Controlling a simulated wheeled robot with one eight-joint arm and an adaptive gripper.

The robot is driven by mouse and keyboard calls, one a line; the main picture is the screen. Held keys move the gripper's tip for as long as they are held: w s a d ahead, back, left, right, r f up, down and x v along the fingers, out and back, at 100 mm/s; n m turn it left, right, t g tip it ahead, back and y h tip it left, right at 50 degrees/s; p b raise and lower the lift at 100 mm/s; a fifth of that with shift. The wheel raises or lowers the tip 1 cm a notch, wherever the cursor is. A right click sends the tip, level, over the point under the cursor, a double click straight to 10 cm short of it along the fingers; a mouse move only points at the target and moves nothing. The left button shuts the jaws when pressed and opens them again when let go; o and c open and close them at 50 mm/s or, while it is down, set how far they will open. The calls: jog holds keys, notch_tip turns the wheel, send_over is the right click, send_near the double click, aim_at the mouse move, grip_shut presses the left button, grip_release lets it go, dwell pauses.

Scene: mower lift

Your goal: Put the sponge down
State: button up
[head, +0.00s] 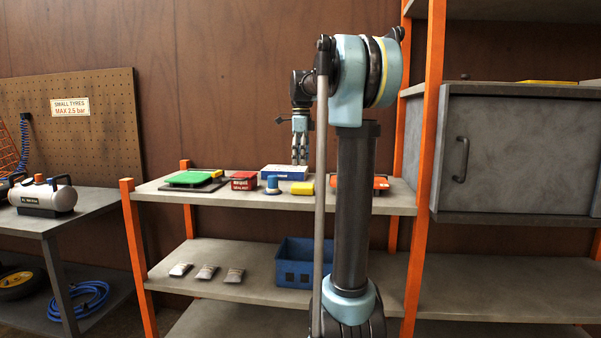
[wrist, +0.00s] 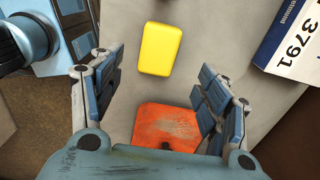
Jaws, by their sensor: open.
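The yellow sponge (head: 303,188) lies flat on the upper shelf (head: 225,197), in front of the blue and white box. In the wrist view the sponge (wrist: 161,49) shows whole at the top, on the bare grey surface, beyond the spread fingers and touched by neither. My gripper (head: 300,150) points down above the shelf in the head view. In the wrist view my gripper (wrist: 159,75) is open, with nothing between its fingers.
A blue and white box (head: 284,172) stands behind the sponge. A blue cylinder (head: 272,184), a red box (head: 244,181) and a green item (head: 190,178) are to its left. An orange item (wrist: 165,127) lies near it, partly hidden by my arm in the head view.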

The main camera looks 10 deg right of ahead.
jog(key=s+f+n, duration=0.1)
jog(key=s, duration=0.2)
jog(key=s+f+n, duration=0.2)
jog(key=s, duration=0.1)
jog(key=s+f+n, duration=0.1)
jog(key=s+n, duration=0.1)
jog(key=s, duration=0.2)
jog(key=shift+d+f+t, duration=0.1)
jog(key=shift+f+t, duration=0.05)
jog(key=shift+t, duration=0.15)
jog(key=s+f+n+t, duration=0.1)
jog(key=s+f+n, duration=1.5)
jog(key=s+f, duration=0.9)
notch_tip(320, 180, down, 3)
jog(key=shift+d+f+n+t, duration=0.1)
jog(key=shift+d+n+t, duration=0.05)
jog(key=shift+n+t, duration=0.2)
jog(key=shift+w+f, duration=0.2)
jog(key=shift+w, duration=0.2)
